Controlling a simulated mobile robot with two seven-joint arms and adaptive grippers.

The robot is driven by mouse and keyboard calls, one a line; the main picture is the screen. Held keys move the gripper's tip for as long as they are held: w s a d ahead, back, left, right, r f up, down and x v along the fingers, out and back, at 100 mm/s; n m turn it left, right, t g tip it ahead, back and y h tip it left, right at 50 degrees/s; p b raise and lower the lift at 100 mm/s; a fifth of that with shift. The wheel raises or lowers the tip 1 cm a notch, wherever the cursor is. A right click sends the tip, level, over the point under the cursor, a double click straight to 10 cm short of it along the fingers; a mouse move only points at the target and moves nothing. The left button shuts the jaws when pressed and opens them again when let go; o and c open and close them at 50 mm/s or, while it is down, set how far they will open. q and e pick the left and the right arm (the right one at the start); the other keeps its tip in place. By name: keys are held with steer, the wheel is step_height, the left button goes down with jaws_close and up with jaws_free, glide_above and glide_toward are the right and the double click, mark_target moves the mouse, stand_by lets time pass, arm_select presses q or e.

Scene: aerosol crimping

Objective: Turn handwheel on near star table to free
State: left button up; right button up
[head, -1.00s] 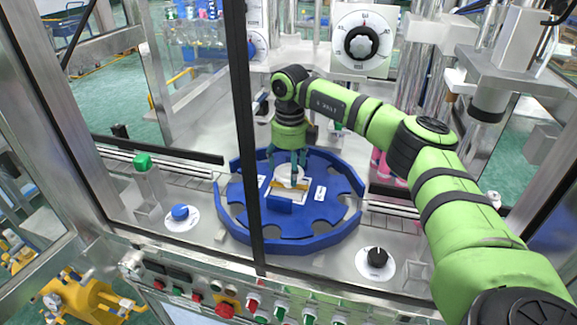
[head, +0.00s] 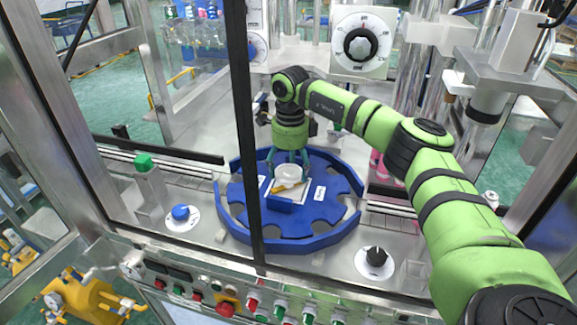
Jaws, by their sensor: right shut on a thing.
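The near star table (head: 237,213) is a blue round table with notches and a raised blue rim. At its middle is a pale round handwheel (head: 288,174) over a white plate, with a yellow pointer (head: 284,189) on its near side. The pointer slants, its left end nearer me. Small white labels lie left and right of the plate; the right label (head: 320,192) is too small to read. My right gripper (head: 290,170) points down from above, its teal fingers shut on the handwheel from both sides. My left gripper is not in view.
A dark vertical frame bar (head: 246,140) crosses in front of the star table's left part. A blue knob (head: 180,212) and a black knob (head: 376,257) sit on the metal deck. A large black dial (head: 361,45) is behind. A button panel runs along the front.

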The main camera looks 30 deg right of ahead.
mark_target(294, 171)
steer(key=shift+s+d+f, duration=0.25)
steer(key=shift+d+f, duration=0.05)
steer(key=o, duration=1.1)
steer(key=shift+d+r, duration=0.1)
steer(key=shift+d, duration=0.05)
steer(key=shift+w, duration=0.1)
steer(key=shift+a+r, duration=0.2)
steer(key=shift+r, duration=0.1)
step_height(294, 171, up, 11)
steer(key=shift+d+r, duration=0.2)
